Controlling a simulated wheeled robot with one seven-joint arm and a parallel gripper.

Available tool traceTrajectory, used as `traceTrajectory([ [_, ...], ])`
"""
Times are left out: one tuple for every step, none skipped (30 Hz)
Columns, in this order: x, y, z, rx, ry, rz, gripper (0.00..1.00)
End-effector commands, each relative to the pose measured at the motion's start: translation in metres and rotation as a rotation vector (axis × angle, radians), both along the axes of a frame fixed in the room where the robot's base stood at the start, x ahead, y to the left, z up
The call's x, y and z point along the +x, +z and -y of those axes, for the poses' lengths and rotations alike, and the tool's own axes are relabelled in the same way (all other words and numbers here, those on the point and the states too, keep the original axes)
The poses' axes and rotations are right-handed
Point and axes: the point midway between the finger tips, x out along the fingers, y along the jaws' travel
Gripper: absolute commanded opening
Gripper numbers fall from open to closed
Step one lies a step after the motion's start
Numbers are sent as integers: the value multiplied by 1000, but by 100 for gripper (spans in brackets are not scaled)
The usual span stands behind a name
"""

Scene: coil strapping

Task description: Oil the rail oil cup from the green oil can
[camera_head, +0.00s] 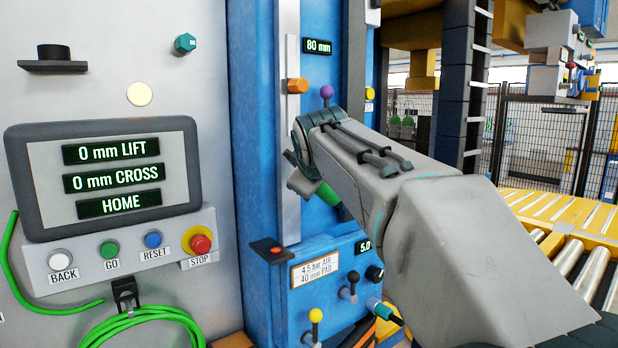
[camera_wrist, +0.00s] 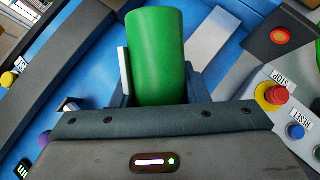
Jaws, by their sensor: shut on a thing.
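The green oil can (camera_head: 326,194) shows partly below the end of my arm in the head view, tilted. In the wrist view the green can (camera_wrist: 156,60) fills the upper middle, between the fingers. My gripper (camera_head: 303,178) is shut on it, in front of the blue column's pale vertical rail (camera_head: 290,218). My gripper also shows in the wrist view (camera_wrist: 152,92). A small orange fitting (camera_head: 297,86) sits on the rail above my gripper. I cannot tell whether it is the rail oil cup. The can's tip is hidden.
A control panel (camera_head: 105,178) with BACK, GO, RESET and STOP buttons stands at left. A ledge with a red button (camera_head: 270,250) juts out below my gripper. Knobs and levers (camera_head: 348,290) are lower right. A roller conveyor (camera_head: 575,258) lies at far right.

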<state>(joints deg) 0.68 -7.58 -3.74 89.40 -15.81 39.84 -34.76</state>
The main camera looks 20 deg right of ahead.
Motion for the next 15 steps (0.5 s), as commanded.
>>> traceTrajectory([
  [0,1,0,30,1,9,9],
  [0,1,0,46,0,13,9],
  [0,1,0,60,0,16,9],
  [0,1,0,68,0,17,9],
  [0,1,0,72,0,18,9],
  [0,1,-1,74,0,19,9],
  [0,1,-1,74,0,19,9],
  [0,1,-1,73,0,18,9],
  [0,1,-1,73,0,18,9],
  [0,1,-1,73,0,18,9],
  [0,1,-1,72,1,18,9],
  [0,1,-1,72,1,18,9],
  [0,1,-1,76,1,19,9],
  [0,1,-1,81,1,20,9],
  [0,1,-1,99,1,23,9],
])
